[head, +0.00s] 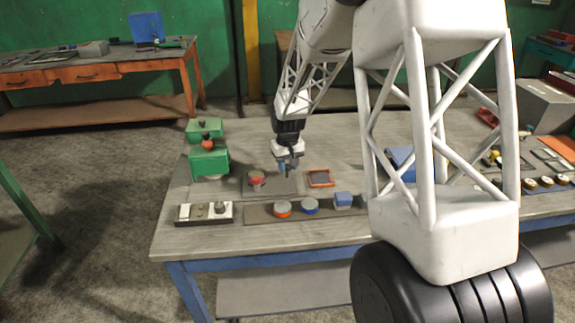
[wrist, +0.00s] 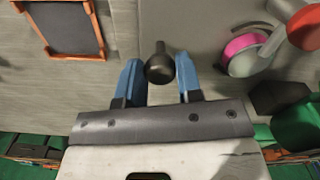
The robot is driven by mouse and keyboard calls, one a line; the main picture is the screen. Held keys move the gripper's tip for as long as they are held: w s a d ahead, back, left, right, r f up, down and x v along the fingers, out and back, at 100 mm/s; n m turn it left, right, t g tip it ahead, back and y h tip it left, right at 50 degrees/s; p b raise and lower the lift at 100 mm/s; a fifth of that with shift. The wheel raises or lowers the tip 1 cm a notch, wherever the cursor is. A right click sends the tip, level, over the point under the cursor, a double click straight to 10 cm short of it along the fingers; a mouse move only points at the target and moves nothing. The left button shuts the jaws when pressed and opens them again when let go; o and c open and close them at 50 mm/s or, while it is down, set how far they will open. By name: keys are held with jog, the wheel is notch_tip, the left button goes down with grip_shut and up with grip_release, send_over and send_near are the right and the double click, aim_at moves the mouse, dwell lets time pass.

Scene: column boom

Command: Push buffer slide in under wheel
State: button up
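In the wrist view, my gripper (wrist: 158,72) has its two blue fingers apart, with a black round knob (wrist: 159,66) on a short stem between them. Narrow gaps seem to show on both sides of the knob; contact is not clear. The knob stands over a flat grey plate (wrist: 190,20), which I take to be the slide's area. A pink-rimmed wheel (wrist: 243,52) lies right of the knob, beside a red part (wrist: 305,28). In the head view, my gripper (head: 287,166) is low over the table, right of the red-topped part (head: 257,177); the knob cannot be made out there.
A green machine (head: 208,161) stands to the left. An orange-framed tray (head: 320,178) lies right of my gripper.

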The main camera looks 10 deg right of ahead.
grip_shut()
jog(key=shift+a, duration=4.8)
jog(key=o, duration=0.9)
grip_release()
jog(key=shift+r, duration=3.95)
